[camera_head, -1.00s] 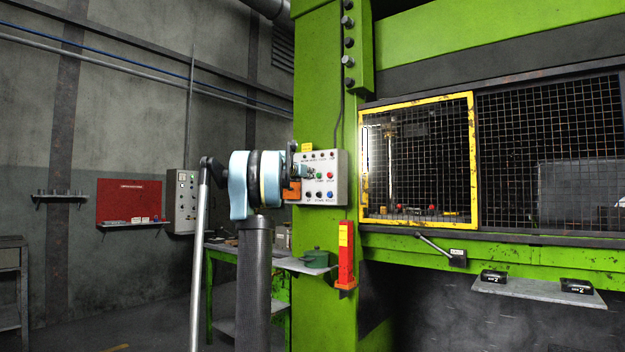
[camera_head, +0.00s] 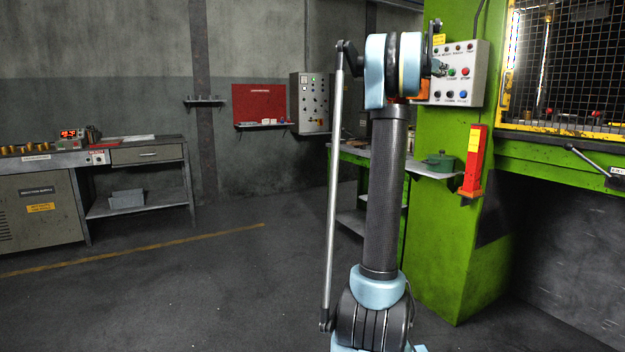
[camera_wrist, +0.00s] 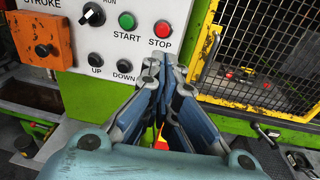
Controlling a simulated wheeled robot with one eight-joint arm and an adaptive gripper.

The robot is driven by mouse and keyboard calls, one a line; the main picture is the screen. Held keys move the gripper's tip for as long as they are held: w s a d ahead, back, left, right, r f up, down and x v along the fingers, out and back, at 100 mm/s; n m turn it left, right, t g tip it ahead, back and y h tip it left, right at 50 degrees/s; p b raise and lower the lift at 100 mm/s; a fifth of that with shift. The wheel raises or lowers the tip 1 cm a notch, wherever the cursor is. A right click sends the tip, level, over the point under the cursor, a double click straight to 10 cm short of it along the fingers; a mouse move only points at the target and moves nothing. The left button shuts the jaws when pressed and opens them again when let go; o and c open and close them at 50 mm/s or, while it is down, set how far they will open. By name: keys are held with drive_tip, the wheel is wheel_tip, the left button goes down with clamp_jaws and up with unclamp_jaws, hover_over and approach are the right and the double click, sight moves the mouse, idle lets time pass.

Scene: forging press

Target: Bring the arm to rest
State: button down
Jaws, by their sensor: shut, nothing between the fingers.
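My gripper (camera_wrist: 163,80) shows in the wrist view with its fingers together and nothing between them. Its tips are in front of the grey press control panel (camera_wrist: 98,62), just below the red STOP button (camera_wrist: 162,29) and to the right of the green START button (camera_wrist: 127,20). I cannot tell whether the tips touch the panel. In the head view my arm stands raised in front of the same control panel (camera_head: 476,78), and hides part of it. My gripper is mostly hidden behind the arm there.
The green press column (camera_head: 447,250) stands right of my arm. A red-and-yellow box (camera_head: 474,165) and a yellow mesh guard (camera_wrist: 250,95) are close by. The floor at left (camera_head: 180,300) is clear.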

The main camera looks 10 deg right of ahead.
drive_tip(key=s+a+f+m+g+y, duration=0.2)
drive_tip(key=s+a+f+m+y, duration=0.3)
drive_tip(key=s+a+f, duration=1.1)
drive_tip(key=s+a+f+m+g+y, duration=0.1)
drive_tip(key=s+a+f+m+y, duration=0.4)
drive_tip(key=s+a+f+m, duration=0.5)
drive_tip(key=s+a+f+m+g+y, duration=0.2)
drive_tip(key=s+a+f+m+y, duration=0.3)
drive_tip(key=s+a+f, duration=1.7)
wheel_tip(320, 180, down, 12)
drive_tip(key=s+m, duration=0.2)
drive_tip(key=m, duration=0.1)
drive_tip(key=shift+a+f+g+y, duration=0.2)
drive_tip(key=shift+a+g+y, duration=0.1)
drive_tip(key=shift+a, duration=0.1)
drive_tip(key=shift+w, duration=0.1)
drive_tip(key=shift+w+f, duration=0.2)
drive_tip(key=shift+w, duration=0.2)
drive_tip(key=c, duration=2.4)
unclamp_jaws()
